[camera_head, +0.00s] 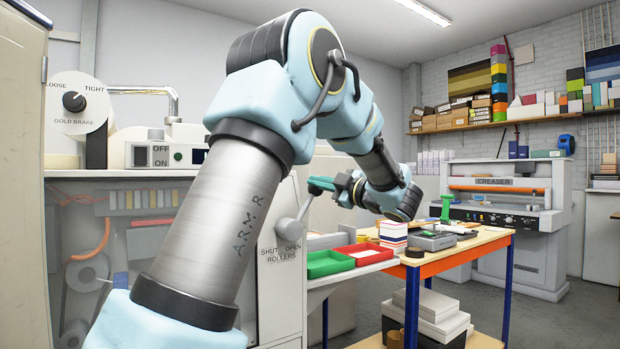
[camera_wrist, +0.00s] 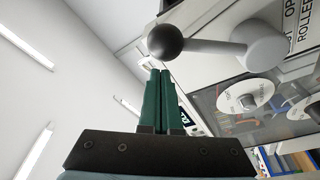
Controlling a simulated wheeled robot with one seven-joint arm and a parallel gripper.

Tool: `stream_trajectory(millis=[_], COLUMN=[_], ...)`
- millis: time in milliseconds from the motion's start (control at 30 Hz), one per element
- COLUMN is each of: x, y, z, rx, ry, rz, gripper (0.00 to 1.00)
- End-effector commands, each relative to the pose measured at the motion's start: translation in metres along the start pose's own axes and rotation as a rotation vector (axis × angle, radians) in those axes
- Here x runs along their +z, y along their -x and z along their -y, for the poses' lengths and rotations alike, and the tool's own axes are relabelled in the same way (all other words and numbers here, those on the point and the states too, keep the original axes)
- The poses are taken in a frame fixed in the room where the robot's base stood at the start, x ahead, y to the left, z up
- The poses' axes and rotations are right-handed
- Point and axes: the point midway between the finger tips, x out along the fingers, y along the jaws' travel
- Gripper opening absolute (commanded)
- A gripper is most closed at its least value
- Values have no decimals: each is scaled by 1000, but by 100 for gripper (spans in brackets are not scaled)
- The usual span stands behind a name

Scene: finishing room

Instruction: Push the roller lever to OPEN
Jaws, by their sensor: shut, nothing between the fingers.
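The roller lever (camera_head: 303,210) is on the pale machine panel, above the label "SHUT OPEN ROLLERS" (camera_head: 280,253). Its grey arm slants up and right from a round hub (camera_head: 287,228). In the wrist view the lever ends in a black ball knob (camera_wrist: 165,42), with the grey hub (camera_wrist: 264,48) to its right. My gripper (camera_head: 312,184) has green fingers, shut and empty, beside the lever's upper end. In the wrist view the fingertips (camera_wrist: 160,72) are just below the knob; I cannot tell if they touch it. In the head view the knob is hard to make out near the fingers.
A dial marked "GOLD BRAKE" (camera_head: 80,104) and an OFF/ON switch (camera_head: 151,155) are on the machine at left. A green tray (camera_head: 326,264) and a red tray (camera_head: 368,256) lie below my gripper. A wooden workbench (camera_head: 455,250) with tools is at right.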

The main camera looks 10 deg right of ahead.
Motion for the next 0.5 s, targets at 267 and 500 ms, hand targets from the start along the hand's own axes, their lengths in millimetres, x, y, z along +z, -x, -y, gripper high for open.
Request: stream_trajectory(millis=[267,500], x=[9,10], y=[2,2], z=[-2,-2], rx=[16,19], ry=[-69,-79], rz=[0,0], gripper=[0,0])
